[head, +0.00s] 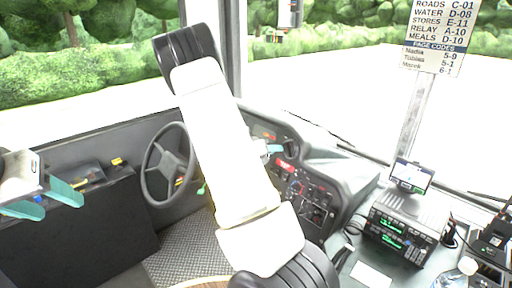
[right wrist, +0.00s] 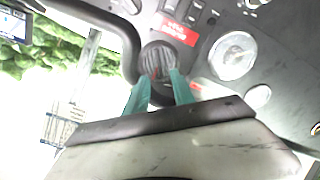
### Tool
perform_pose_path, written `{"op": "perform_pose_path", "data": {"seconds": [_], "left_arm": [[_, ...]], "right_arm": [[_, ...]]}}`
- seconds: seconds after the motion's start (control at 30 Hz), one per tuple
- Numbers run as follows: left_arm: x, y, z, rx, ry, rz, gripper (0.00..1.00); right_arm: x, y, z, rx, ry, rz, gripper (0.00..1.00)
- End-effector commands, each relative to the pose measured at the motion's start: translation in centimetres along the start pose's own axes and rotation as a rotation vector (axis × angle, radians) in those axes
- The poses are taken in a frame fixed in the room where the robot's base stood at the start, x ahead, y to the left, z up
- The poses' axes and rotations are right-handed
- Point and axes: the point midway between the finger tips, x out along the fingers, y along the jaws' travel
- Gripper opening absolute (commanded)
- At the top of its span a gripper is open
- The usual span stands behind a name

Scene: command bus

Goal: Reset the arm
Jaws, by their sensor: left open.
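My left gripper (head: 44,200) is at the left edge of the head view, open, its two teal fingers wide apart with nothing between them. My right arm crosses the middle of the head view and hides most of its gripper; a bit of teal finger shows near the dashboard. In the right wrist view my right gripper (right wrist: 160,78) has its teal fingertips a little apart at a dark ribbed round knob (right wrist: 158,58). I cannot tell if they grip it.
A steering wheel (head: 168,165) stands left of my right arm. The dashboard (head: 310,195) with switches is just right of it. Further right are a radio unit (head: 405,228), a small screen (head: 411,176) and a code sign (head: 436,38) on a post.

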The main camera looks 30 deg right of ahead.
Motion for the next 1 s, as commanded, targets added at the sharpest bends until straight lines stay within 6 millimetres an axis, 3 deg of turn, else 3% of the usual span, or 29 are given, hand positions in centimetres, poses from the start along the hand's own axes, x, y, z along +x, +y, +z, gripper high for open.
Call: {"op": "perform_pose_path", "data": {"seconds": [0.53,0.67,0.77,0.87,1.0], "left_arm": [[0.0,0.0,0.0,0.000,0.000,0.000,0.53],[0.0,0.0,0.0,0.000,0.000,0.000,0.53],[0.0,0.0,0.0,0.000,0.000,0.000,0.53],[0.0,0.0,0.0,0.000,0.000,0.000,0.53],[0.0,0.0,0.0,0.000,0.000,0.000,0.53]], "right_arm": [[-0.3,-0.1,-0.1,0.005,-0.001,-0.008,0.30],[-1.2,-1.0,-0.9,0.049,-0.014,-0.102,0.30],[-3.2,-2.6,-2.3,0.112,-0.032,-0.259,0.30],[-6.5,-4.2,-4.0,0.181,-0.057,-0.454,0.30],[-12.5,-5.2,-6.3,0.243,-0.090,-0.718,0.30]]}}
